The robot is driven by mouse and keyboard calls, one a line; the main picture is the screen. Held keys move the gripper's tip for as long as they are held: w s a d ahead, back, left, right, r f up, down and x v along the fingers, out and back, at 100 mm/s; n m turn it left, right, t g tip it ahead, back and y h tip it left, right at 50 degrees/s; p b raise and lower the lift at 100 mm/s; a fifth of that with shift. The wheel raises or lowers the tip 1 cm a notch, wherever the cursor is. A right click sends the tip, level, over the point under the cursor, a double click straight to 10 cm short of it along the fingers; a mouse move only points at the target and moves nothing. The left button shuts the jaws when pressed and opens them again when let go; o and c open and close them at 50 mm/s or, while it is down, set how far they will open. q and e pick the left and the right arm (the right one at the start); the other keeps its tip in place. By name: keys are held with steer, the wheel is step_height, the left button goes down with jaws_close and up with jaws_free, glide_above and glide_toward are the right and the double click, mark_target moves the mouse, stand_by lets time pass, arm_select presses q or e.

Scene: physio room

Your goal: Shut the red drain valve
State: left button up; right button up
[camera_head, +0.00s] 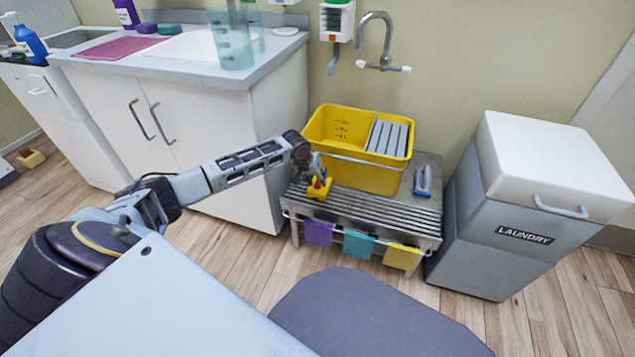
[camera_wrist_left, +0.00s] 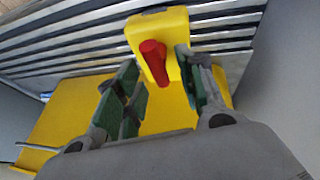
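The red drain valve (camera_head: 317,183) is a small red handle on a yellow block at the front foot of the yellow bucket (camera_head: 337,140). In the left wrist view the red handle (camera_wrist_left: 154,62) lies against the yellow block (camera_wrist_left: 172,27), tilted slightly. My left gripper (camera_head: 318,174) is just above the valve. In the wrist view its two green-padded fingers (camera_wrist_left: 157,72) are apart. The handle is between their tips, closer to the right finger; contact is not clear. My right gripper is not in view.
The bucket stands on a slatted metal bench (camera_head: 395,208) with cloths hanging in front. A grey laundry bin (camera_head: 500,245) stands right, a white cabinet (camera_head: 205,130) left. A wall tap (camera_head: 380,45) is above.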

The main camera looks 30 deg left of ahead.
arm_select(q)
steer(key=shift+w+f, duration=0.3)
steer(key=shift+f, duration=0.3)
steer(key=shift+d, duration=0.1)
